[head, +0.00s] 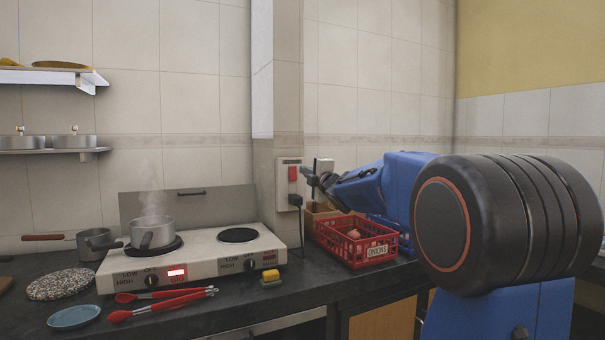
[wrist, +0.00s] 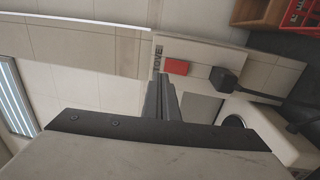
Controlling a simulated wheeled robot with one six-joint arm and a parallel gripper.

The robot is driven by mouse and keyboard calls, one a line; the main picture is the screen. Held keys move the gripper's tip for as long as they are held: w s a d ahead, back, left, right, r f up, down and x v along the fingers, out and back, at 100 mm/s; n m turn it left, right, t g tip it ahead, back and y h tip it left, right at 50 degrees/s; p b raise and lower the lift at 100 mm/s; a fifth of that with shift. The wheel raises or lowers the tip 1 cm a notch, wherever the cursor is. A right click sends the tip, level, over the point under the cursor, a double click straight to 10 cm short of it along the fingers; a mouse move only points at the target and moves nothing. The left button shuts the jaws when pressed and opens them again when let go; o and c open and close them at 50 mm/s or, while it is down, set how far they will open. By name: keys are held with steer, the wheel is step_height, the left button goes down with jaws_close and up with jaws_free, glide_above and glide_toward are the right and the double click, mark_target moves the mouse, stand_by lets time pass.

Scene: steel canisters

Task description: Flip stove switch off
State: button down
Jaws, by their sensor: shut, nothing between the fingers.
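The red stove switch (head: 292,173) is on a pale plate on the wall pillar, above a black plug (head: 295,200). In the wrist view the red switch (wrist: 177,67) shows beside lettering that appears to read "STOVE", with the plug (wrist: 222,80) to its right.
A steaming pot (head: 152,232) sits on the stove's left plate. A red onion basket (head: 357,246) stands under my arm. Red-handled tongs (head: 160,301), a yellow sponge (head: 270,275) and a blue dish (head: 75,316) lie along the counter front.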

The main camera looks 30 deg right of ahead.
steer(key=s, duration=0.6)
steer(key=shift+r, duration=0.3)
steer(key=shift+a, duration=0.1)
steer(key=s+a+f+m+g, duration=0.5)
steer(key=s+f, duration=0.7)
steer(key=s, duration=0.3)
steer(key=s+a+f+m+g, duration=0.4)
steer(key=s+a+f+m, duration=0.2)
steer(key=s+f, duration=0.7)
steer(key=s+a+f+m+g, duration=0.5)
steer(key=s+f, duration=0.8)
steer(key=s, duration=0.3)
steer(key=shift+s+a+m+g+y, duration=0.3)
steer(key=shift+s+a+m, duration=0.1)
steer(key=shift+a+m, duration=0.45)
steer(key=shift+f, duration=0.1)
